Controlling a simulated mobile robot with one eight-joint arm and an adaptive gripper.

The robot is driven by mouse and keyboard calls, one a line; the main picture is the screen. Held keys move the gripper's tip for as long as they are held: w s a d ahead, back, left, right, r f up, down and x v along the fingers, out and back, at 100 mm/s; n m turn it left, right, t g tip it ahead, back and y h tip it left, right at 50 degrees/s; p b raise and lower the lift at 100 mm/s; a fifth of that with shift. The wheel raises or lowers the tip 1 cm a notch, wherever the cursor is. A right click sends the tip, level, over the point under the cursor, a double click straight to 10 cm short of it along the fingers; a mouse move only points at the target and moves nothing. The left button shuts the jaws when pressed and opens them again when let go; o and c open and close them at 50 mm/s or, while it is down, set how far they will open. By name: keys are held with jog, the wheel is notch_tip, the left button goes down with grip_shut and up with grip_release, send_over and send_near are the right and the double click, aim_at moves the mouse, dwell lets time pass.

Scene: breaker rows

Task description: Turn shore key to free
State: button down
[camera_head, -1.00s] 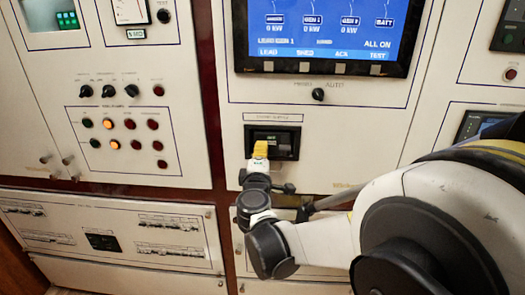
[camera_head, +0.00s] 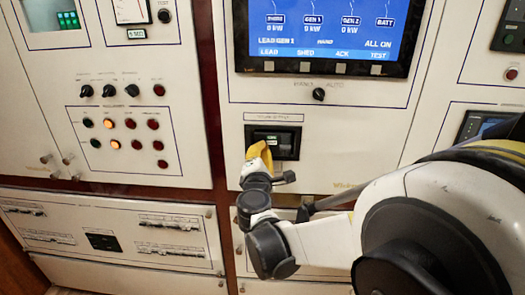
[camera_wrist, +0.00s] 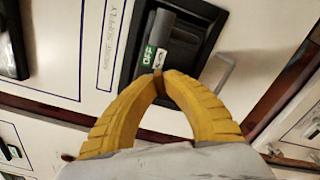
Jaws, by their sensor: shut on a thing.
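The shore supply unit is a black recessed housing (camera_head: 286,139) on the white panel, below the large screen. In the wrist view the housing (camera_wrist: 187,25) looks tilted, with a small green-and-white label (camera_wrist: 149,56) whose text I cannot read surely. My gripper (camera_head: 266,147) reaches the left side of this housing. In the wrist view its yellow fingers (camera_wrist: 158,76) meet at the tips against the lower part of the housing. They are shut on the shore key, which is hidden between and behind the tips.
A selector knob (camera_head: 319,94) sits above the housing, under the large screen (camera_head: 320,30). A thin metal handle (camera_wrist: 222,72) stands out close beside the fingers. A panel with several knobs and lamps (camera_head: 122,124) is to the left.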

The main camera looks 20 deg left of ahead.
jog(key=n, duration=0.6)
jog(key=shift+n, duration=0.3)
jog(key=n, duration=0.5)
jog(key=shift+n, duration=0.3)
jog(key=c, duration=1.5)
grip_release()
